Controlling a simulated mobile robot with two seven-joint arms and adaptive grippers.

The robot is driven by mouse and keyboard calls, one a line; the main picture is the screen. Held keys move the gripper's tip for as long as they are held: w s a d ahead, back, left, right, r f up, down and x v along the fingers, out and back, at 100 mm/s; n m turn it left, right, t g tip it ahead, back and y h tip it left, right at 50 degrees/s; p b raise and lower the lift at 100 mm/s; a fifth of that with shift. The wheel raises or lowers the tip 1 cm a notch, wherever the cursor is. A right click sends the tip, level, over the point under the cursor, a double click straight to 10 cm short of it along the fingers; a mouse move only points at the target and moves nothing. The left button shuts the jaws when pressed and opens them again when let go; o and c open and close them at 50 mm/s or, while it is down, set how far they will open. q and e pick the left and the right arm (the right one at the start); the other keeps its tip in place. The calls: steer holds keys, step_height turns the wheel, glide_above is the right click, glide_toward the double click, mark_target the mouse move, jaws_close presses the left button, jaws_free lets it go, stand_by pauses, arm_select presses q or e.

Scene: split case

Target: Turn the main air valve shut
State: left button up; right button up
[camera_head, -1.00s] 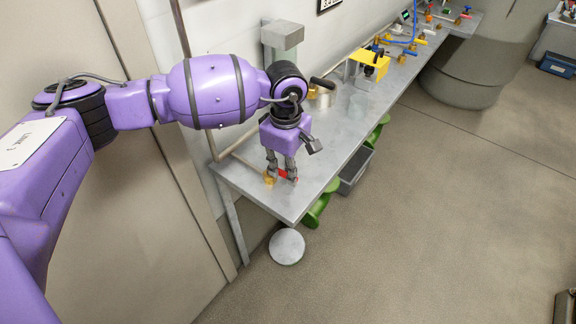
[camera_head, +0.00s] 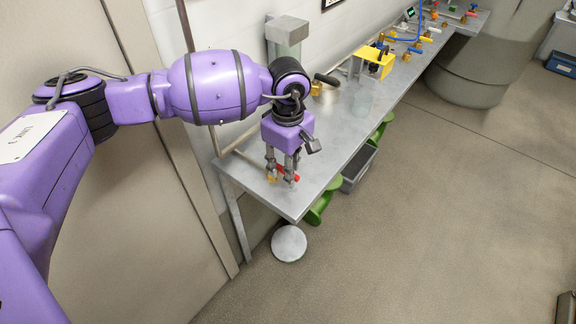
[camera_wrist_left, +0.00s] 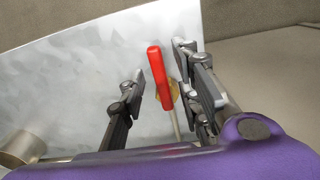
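A valve with a long red handle (camera_head: 285,168) and a small brass body (camera_head: 272,179) sits at the near end of the grey bench. My left gripper (camera_head: 281,176) is low over it, fingers pointing down and partly covering it. In the left wrist view, the red handle (camera_wrist_left: 158,75) lies between the spread fingers of my left gripper (camera_wrist_left: 160,88), nearer the right-hand finger. A clear gap shows on its left; whether the right-hand finger touches it I cannot tell. The brass body is mostly hidden behind the handle there. My right gripper is not in view.
The bench (camera_head: 335,150) runs away along the wall. A grey bin (camera_head: 358,168) hangs below.

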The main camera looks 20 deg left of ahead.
arm_select(q)
step_height(320, 180, up, 12)
stand_by(0.6)
stand_by(0.4)
